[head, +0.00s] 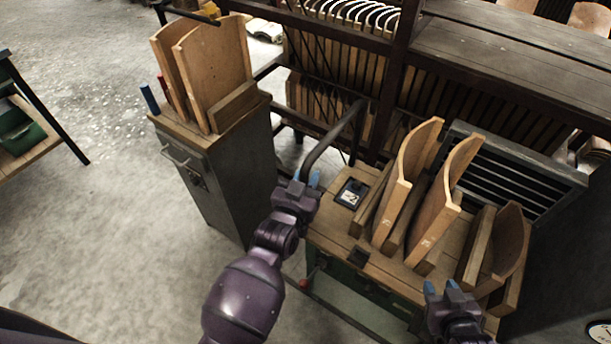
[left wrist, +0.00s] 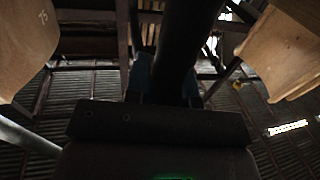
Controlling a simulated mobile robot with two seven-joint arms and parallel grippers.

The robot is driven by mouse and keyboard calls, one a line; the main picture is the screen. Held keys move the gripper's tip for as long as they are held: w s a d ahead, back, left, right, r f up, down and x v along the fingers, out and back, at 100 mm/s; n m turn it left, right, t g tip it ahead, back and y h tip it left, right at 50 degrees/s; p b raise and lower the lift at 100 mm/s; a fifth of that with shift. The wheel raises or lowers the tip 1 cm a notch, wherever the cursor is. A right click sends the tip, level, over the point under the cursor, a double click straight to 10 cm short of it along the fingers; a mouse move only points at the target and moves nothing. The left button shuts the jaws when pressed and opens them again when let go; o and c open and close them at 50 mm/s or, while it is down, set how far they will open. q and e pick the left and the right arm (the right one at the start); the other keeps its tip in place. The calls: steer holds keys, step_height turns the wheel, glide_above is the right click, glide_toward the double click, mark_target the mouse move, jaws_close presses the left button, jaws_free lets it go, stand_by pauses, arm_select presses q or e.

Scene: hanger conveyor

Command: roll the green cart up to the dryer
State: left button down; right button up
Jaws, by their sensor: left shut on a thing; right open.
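The green cart (head: 355,287) has a wooden top that bears curved wooden boards (head: 405,180). A dark bar handle (head: 334,143) rises at its left end. My left gripper (head: 307,180) is shut on this handle near its lower end. In the left wrist view the dark handle (left wrist: 184,48) runs up between the blue fingertips. My right gripper (head: 443,289) is open and empty over the cart's front right side. A dark grey unit with a slatted panel (head: 515,170) stands close behind and right of the cart; I cannot tell for sure whether it is the dryer.
A grey cabinet (head: 233,180) with upright boards stands left of the cart. A dark rack (head: 395,85) full of wooden pieces runs behind. A small dark label (head: 351,193) lies on the cart top. A bench (head: 30,135) is at far left. Floor (head: 110,230) at left is clear.

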arm_select(q)
steer(key=shift+s+d+f, duration=0.2)
steer(key=shift+d, duration=0.1)
steer(key=c, duration=1.3)
jaws_free()
steer(key=o, duration=0.3)
steer(key=shift+s+d+r, duration=0.1)
steer(key=shift+d, duration=0.05)
steer(key=shift+o, duration=0.2)
steer(key=v, duration=1)
steer(key=shift+s+a, duration=0.3)
arm_select(e)
steer(key=shift+s+d, duration=0.1)
steer(key=shift+s, duration=0.1)
steer(key=shift+w, duration=0.1)
